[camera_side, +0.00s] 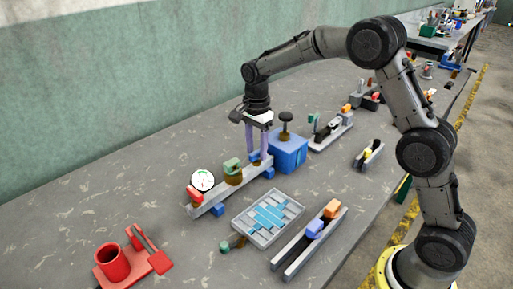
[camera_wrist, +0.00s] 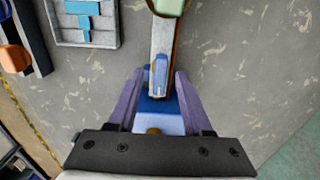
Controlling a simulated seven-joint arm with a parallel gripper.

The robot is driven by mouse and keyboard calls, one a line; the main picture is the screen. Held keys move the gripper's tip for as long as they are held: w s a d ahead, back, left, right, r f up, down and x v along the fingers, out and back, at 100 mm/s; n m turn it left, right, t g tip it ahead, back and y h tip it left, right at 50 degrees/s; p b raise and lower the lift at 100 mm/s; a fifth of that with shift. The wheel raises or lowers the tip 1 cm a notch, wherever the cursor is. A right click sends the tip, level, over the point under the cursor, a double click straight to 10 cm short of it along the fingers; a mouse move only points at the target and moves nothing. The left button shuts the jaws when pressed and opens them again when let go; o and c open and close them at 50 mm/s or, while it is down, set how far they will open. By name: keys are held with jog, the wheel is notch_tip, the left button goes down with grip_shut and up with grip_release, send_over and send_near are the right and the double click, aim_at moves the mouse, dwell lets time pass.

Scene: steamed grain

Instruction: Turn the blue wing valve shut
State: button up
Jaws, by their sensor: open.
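The blue wing valve (camera_wrist: 160,75) sits on a straight grey pipe bar (camera_wrist: 163,38), between the fingers of my gripper (camera_wrist: 160,82) in the wrist view. Its wing looks roughly lined up with the bar. In the side view, my gripper (camera_side: 257,153) points down at the far end of the grey bar (camera_side: 211,202), with its purple fingers on either side of the valve (camera_side: 256,159). The fingers are open, with a gap beside the wing in the wrist view. In the side view, the fingers partly hide the valve.
A blue box with a dark knob (camera_side: 288,153) stands close to the right of my gripper. The bar also carries a green-topped valve (camera_side: 232,170), a white gauge (camera_side: 202,180) and a red handle (camera_side: 194,196). A grey tray (camera_side: 245,230) lies in front.

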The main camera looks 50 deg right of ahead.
jog(key=shift+c, duration=0.2)
grip_shut()
jog(key=shift+n, duration=0.4)
jog(key=n, duration=0.3)
jog(key=shift+n, duration=0.4)
jog(key=n, duration=0.8)
jog(key=shift+n, duration=0.4)
jog(key=n, duration=0.4)
jog(key=shift+r, duration=0.1)
jog(key=shift+n, duration=0.4)
